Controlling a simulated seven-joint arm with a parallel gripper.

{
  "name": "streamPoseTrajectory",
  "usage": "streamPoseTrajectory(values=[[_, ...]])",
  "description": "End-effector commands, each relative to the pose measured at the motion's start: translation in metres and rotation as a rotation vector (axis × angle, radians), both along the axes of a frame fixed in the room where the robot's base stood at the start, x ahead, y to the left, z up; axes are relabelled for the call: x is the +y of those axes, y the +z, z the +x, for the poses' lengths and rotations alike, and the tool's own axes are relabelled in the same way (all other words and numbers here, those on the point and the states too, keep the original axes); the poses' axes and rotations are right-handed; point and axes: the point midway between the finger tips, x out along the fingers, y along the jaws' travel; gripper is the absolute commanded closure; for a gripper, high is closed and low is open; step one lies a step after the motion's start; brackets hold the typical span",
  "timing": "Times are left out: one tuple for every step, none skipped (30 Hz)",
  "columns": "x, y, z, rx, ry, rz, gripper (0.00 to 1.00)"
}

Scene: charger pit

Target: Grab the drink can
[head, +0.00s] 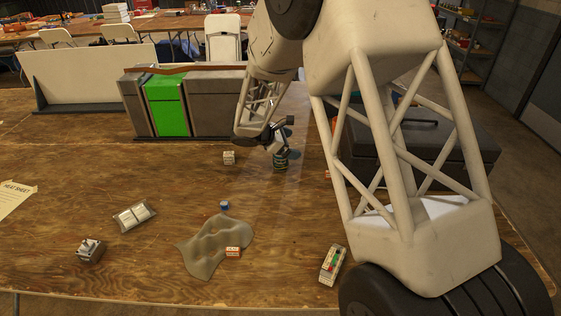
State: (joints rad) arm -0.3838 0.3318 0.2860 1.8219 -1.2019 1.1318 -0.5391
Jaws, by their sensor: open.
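A small dark can (280,162) with a greenish band stands upright on the wooden table, just right of the grey and green box. It looks like the drink can. My gripper (279,148) is at the can's top, reaching down from above. Its jaws are open. They are small and dark here, and I cannot tell whether they touch the can or sit around it. My arm's links cover much of the right side of the view.
A grey and green box (215,105) stands behind and left of the can. A small white cube (229,158) lies left of it. A dark case (430,140) is at right, behind my arm. A cloth (205,250) and small devices lie in front.

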Motion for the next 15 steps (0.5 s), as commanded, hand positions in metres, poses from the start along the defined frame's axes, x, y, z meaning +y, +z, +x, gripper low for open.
streamPoseTrajectory(values=[[0.010,-0.013,0.008,0.015,0.031,-0.025,0.01],[0.015,-0.018,0.013,0.021,0.049,-0.040,0.01],[0.022,-0.026,0.019,0.030,0.072,-0.061,0.01],[0.027,-0.032,0.023,0.038,0.091,-0.076,0.01],[0.032,-0.038,0.027,0.046,0.109,-0.092,0.01],[0.040,-0.047,0.033,0.054,0.134,-0.111,0.01],[0.045,-0.053,0.037,0.061,0.152,-0.126,0.01],[0.050,-0.059,0.041,0.067,0.170,-0.141,0.01],[0.057,-0.066,0.046,0.075,0.192,-0.159,0.01],[0.061,-0.072,0.049,0.080,0.207,-0.172,0.01],[0.066,-0.078,0.052,0.086,0.222,-0.185,0.01],[0.072,-0.083,0.055,0.091,0.240,-0.200,0.01],[0.076,-0.088,0.058,0.095,0.252,-0.210,0.01],[0.079,-0.092,0.060,0.100,0.264,-0.221,0.01],[0.083,-0.096,0.062,0.104,0.276,-0.232,0.01]])
